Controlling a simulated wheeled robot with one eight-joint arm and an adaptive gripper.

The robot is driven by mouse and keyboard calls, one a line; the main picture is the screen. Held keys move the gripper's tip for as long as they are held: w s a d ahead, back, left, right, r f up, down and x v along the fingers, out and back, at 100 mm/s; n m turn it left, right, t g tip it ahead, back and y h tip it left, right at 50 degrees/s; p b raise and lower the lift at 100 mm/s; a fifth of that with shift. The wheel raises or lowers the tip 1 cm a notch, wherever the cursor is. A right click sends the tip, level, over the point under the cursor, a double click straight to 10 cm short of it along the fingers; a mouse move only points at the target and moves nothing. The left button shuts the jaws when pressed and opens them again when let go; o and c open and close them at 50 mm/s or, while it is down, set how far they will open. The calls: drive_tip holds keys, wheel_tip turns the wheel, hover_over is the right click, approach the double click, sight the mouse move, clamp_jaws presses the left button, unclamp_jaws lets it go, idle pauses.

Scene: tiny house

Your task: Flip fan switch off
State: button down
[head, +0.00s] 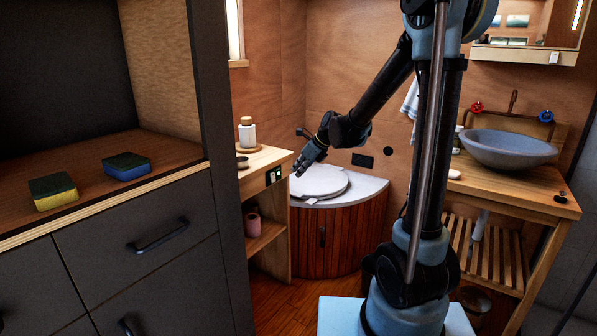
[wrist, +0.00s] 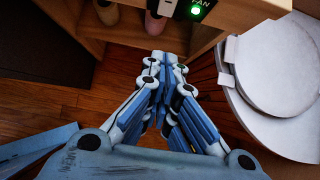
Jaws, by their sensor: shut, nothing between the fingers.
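The fan switch (head: 273,176) is on a small dark panel at the front edge of the wooden shelf unit. In the wrist view, the panel (wrist: 201,5) shows at the top edge, cut off, with "FAN" lettering and a lit green light. A white piece (wrist: 167,7) is left of the light; I cannot tell its position. My gripper (head: 297,171) is shut and empty, just right of the panel in the head view. In the wrist view, my gripper (wrist: 167,58) points up the picture, its tips below the panel and apart from it in the picture.
A round white toilet lid (head: 320,183) is close to the right of my gripper. A soap bottle (head: 247,133) stands on the shelf unit (head: 262,160), and a pink cup (head: 252,224) is inside it. A dark cabinet (head: 140,240) stands at left; a sink (head: 507,148) is at right.

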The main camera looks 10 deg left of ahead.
sight(273, 177)
drive_tip(key=w+a+f, duration=0.4)
drive_tip(key=a+f, duration=0.2)
drive_tip(key=a, duration=0.1)
drive_tip(key=shift+a+f, duration=0.25)
drive_tip(key=shift+f, duration=0.05)
drive_tip(key=shift+w, duration=0.1)
idle(0.4)
